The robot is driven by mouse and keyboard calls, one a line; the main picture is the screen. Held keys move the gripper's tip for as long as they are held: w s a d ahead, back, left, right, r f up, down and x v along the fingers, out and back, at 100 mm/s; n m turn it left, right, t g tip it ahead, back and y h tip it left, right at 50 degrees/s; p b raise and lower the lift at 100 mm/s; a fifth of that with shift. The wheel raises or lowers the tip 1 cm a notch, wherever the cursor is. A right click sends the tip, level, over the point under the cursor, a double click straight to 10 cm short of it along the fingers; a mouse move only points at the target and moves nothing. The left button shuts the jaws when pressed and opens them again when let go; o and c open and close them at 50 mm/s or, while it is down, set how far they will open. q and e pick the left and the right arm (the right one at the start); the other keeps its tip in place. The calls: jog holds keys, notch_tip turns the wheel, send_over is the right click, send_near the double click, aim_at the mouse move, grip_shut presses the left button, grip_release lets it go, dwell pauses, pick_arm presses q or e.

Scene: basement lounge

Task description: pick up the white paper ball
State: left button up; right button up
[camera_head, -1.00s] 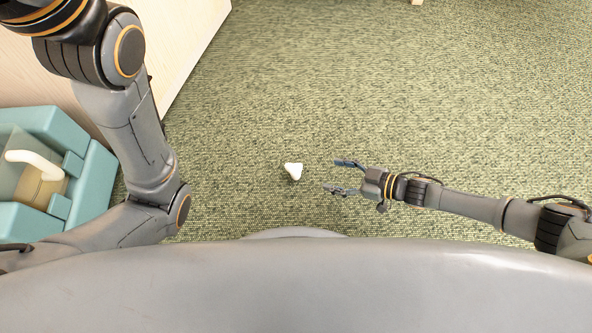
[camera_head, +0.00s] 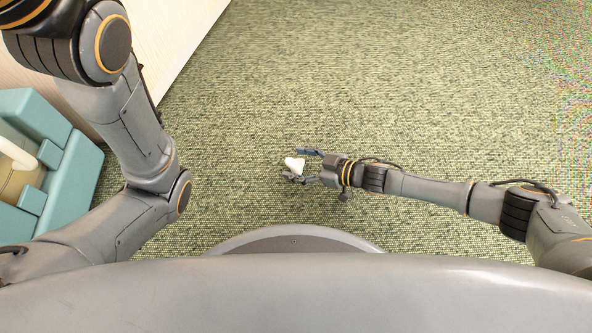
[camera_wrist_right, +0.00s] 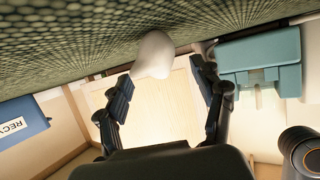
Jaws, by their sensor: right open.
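The white paper ball (camera_head: 294,163) lies on the green carpet in the head view. My right gripper (camera_head: 297,165) is open, its fingers pointing left, with the ball at its fingertips and partly between them. In the right wrist view the ball (camera_wrist_right: 153,55) shows beyond the open fingers, closer to the left finger (camera_wrist_right: 118,100). I cannot tell whether a finger touches it. My left arm comes in from the left, but its gripper is out of view.
A teal box-like piece (camera_head: 72,180) stands at the left edge beside a pale wooden panel (camera_head: 165,40). A blue bin with "RECY" lettering (camera_wrist_right: 20,122) shows in the wrist view. The carpet (camera_head: 400,90) around the ball is clear.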

jog(key=shift+w+a+f, duration=0.1)
jog(key=shift+w+a, duration=0.1)
jog(key=shift+a, duration=0.1)
jog(key=c, duration=0.8)
